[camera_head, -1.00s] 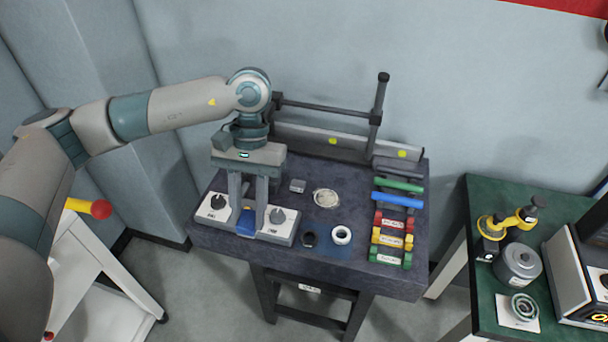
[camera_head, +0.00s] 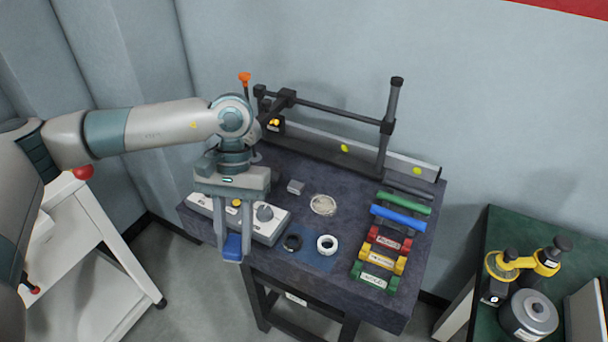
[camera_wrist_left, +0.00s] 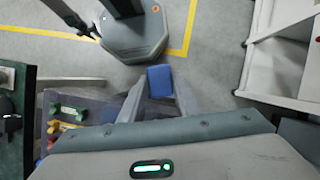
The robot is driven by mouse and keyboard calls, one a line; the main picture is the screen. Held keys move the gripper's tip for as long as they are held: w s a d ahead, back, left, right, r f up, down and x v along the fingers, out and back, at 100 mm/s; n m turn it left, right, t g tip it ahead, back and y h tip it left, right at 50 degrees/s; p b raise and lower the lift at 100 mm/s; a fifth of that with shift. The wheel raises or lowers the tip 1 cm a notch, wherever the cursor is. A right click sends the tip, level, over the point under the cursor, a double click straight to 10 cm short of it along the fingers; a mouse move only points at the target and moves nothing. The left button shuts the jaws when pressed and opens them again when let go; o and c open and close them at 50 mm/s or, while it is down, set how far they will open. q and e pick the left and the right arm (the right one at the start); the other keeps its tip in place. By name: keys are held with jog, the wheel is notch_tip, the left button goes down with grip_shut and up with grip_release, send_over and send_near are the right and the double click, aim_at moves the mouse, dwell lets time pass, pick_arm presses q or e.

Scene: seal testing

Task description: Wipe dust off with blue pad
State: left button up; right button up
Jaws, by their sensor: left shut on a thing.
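The blue pad (camera_head: 232,247) is held between the fingertips of my left gripper (camera_head: 233,252), in front of the table's front-left edge. In the left wrist view the blue pad (camera_wrist_left: 160,82) sits between both fingers, with grey floor behind it. A pale, roundish patch that looks like dust (camera_head: 323,205) lies on the dark table top (camera_head: 345,240), to the right of the gripper and apart from the pad. My right gripper is in neither view.
A white control box with knobs (camera_head: 270,228) stands behind the gripper. A black ring (camera_head: 292,243) and a white ring (camera_head: 327,244) lie near the front. Coloured bars (camera_head: 385,240) line the right side. A rail frame (camera_head: 335,112) stands at the back.

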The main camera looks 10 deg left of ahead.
pick_arm(q)
jog(key=shift+d+f, duration=0.1)
jog(key=shift+f, duration=0.25)
jog(key=shift+s, duration=0.1)
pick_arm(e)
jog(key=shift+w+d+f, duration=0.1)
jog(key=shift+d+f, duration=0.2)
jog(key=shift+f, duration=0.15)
